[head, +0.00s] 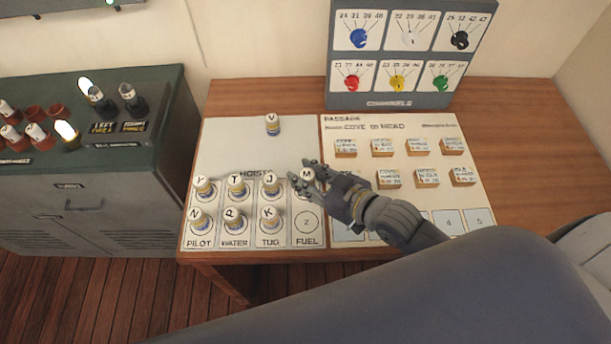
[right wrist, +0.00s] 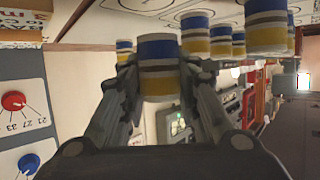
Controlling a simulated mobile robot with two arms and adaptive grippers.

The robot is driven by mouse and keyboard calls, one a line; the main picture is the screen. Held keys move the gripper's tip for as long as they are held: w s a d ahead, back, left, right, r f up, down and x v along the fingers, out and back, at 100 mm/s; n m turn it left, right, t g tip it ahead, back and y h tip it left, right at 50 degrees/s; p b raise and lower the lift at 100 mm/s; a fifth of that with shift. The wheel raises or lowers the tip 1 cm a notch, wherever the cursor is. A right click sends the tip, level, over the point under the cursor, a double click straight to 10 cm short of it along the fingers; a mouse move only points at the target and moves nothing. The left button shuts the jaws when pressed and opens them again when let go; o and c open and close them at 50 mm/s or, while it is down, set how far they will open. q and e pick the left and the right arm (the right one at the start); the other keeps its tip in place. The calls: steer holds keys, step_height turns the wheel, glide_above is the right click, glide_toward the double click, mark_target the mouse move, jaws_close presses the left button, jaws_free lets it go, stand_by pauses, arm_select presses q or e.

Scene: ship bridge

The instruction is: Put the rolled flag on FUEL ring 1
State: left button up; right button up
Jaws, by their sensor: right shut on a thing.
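My right gripper (head: 312,180) is shut on a rolled flag, a short cylinder marked M (head: 306,175), at the upper place of the FUEL column. Upper FUEL ring is hidden under the flag and fingers. The lower FUEL ring (head: 307,222), marked 2, is bare. The hoist board (head: 225,140) lies on the wooden table. My left gripper is not in view.
Flags Y (head: 201,187), T (head: 236,186) and J (head: 269,184) stand left of the held one, with N, P and K in front. Flag V (head: 273,126) stands alone behind. The passage board (head: 400,160) with several small blocks lies right.

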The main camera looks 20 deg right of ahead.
steer(key=shift+w, duration=0.5)
steer(key=shift+w+f, duration=0.2)
steer(key=shift+w, duration=0.05)
steer(key=shift+f+p, duration=0.45)
steer(key=shift+f, duration=1.15)
steer(key=o, duration=0.9)
steer(key=shift+f, duration=0.1)
steer(key=shift+o, duration=0.2)
steer(key=shift+s, duration=0.1)
